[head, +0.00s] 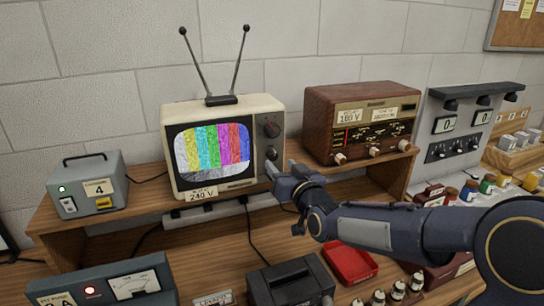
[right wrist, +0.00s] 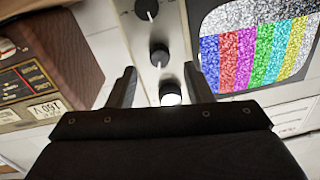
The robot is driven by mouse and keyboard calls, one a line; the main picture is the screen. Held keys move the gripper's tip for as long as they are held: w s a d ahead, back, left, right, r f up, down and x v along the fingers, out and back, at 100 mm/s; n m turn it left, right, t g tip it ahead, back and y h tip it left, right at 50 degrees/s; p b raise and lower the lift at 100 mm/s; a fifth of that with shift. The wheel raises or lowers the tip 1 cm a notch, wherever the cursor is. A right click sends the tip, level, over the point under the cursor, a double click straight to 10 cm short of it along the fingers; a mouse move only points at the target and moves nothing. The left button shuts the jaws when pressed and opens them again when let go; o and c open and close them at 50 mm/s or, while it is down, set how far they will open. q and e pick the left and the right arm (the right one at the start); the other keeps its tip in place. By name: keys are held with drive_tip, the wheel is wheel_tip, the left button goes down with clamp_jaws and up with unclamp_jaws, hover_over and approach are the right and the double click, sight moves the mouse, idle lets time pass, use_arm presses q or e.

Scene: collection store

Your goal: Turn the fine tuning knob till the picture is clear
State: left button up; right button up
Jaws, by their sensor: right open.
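The cream television (head: 253,107) stands on the wooden shelf, its screen (head: 213,150) showing colour bars under grainy speckle with a grey noisy band below. Its right panel carries a large dark upper knob (head: 271,130) and a lower knob (head: 271,153). The upside-down right wrist view shows the screen (right wrist: 255,50) and three knobs in a row: one at the top edge (right wrist: 146,8), a middle one (right wrist: 159,55) and a bright-faced one (right wrist: 170,92). My right gripper (head: 280,167) is open at the panel's lower part; its fingers (right wrist: 160,72) straddle the knob row. Contact is unclear. My left gripper is out of view.
A brown radio (head: 360,95) stands right of the television, close to my right gripper. A grey box with switches (head: 88,183) is at left. A meter box (head: 105,280), a black box (head: 290,285) and a red tray (head: 349,263) lie in front.

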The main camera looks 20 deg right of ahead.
sight(274, 158)
drive_tip(key=shift+w+d+p, duration=0.1)
drive_tip(key=shift+w+p, duration=0.4)
drive_tip(key=shift+w, duration=1.7)
drive_tip(key=c, duration=1)
drive_tip(key=m+b, duration=0.1)
drive_tip(key=b, duration=0.2)
drive_tip(key=m+b, duration=0.2)
drive_tip(key=b, duration=0.2)
drive_tip(key=shift+f, duration=0.3)
drive_tip(key=shift+r+m+b, duration=0.25)
drive_tip(key=shift+m+b, duration=0.1)
drive_tip(key=shift+m, duration=0.15)
drive_tip(key=o, duration=1)
